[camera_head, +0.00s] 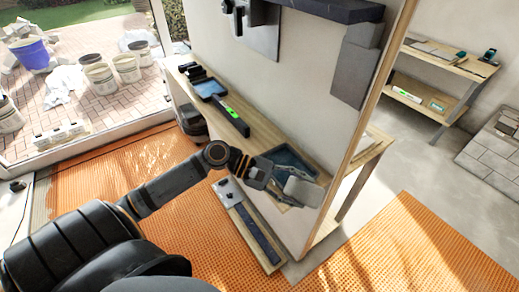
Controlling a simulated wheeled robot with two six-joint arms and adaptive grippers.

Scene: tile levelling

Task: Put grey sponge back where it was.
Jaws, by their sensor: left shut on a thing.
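My left gripper (282,183) reaches in from the left and is shut on a light grey block, which looks like the grey sponge (304,191). The sponge is held at the front edge of a dark blue tray (308,168) on the narrow wooden bench (262,128). I cannot tell whether the sponge touches the tray or hangs above it. The fingertips partly hide the sponge's left end. My right gripper is not in view.
A level with green marks (232,114) and a blue-lined tray (209,88) lie further back on the bench. An upright wall panel (300,70) stands close to the right. Below is a board with a dark strip (252,232) on orange matting (175,215).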

